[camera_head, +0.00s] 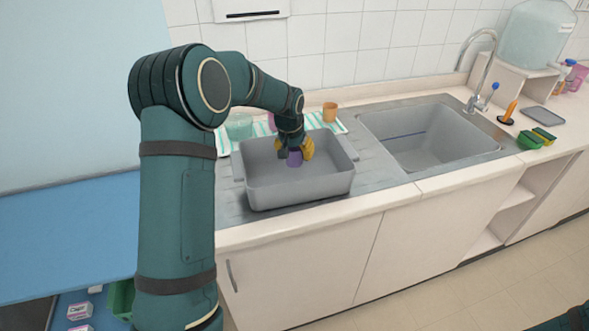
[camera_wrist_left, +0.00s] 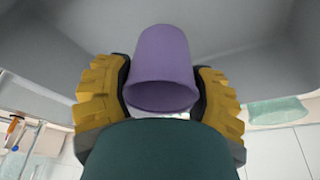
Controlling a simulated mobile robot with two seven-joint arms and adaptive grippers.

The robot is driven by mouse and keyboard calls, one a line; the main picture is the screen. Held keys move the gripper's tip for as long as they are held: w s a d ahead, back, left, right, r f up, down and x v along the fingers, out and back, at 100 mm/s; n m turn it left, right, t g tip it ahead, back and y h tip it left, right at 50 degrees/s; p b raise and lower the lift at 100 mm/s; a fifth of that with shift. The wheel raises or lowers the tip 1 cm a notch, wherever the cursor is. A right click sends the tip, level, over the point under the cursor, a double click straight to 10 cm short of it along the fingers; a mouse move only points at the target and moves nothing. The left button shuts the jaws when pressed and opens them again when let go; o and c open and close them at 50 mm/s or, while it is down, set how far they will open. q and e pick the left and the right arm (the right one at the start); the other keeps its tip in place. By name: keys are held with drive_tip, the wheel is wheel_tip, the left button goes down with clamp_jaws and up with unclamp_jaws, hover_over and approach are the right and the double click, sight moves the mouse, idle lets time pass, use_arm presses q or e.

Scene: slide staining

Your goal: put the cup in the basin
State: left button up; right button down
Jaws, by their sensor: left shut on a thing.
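A purple cup (camera_head: 295,159) is between the yellow fingers of my left gripper (camera_head: 294,149), inside the walls of the grey basin (camera_head: 300,191). In the left wrist view the cup (camera_wrist_left: 163,62) sits between the two finger pads (camera_wrist_left: 160,92), with its open rim towards the camera. My left gripper is shut on it. The cup is low in the basin, but I cannot tell whether it touches the floor.
The basin stands on the metal drainboard left of the sink (camera_head: 430,140). Behind it, a striped cloth (camera_head: 313,122) bears an orange cup (camera_head: 329,112), a pink item (camera_head: 271,122) and a pale green container (camera_head: 239,126). A tap (camera_head: 484,75) rises behind the sink.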

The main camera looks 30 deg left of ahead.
use_arm(q)
wheel_tip(320, 180, down, 5)
drive_tip(key=shift+f+b, duration=0.2)
drive_tip(key=shift+b, duration=0.2)
drive_tip(key=shift+r, duration=0.1)
drive_tip(key=shift+s, duration=0.1)
drive_tip(key=shift+f, duration=0.25)
drive_tip(key=o, duration=0.9)
drive_tip(key=shift+o, duration=0.2)
drive_tip(key=shift+r, duration=0.1)
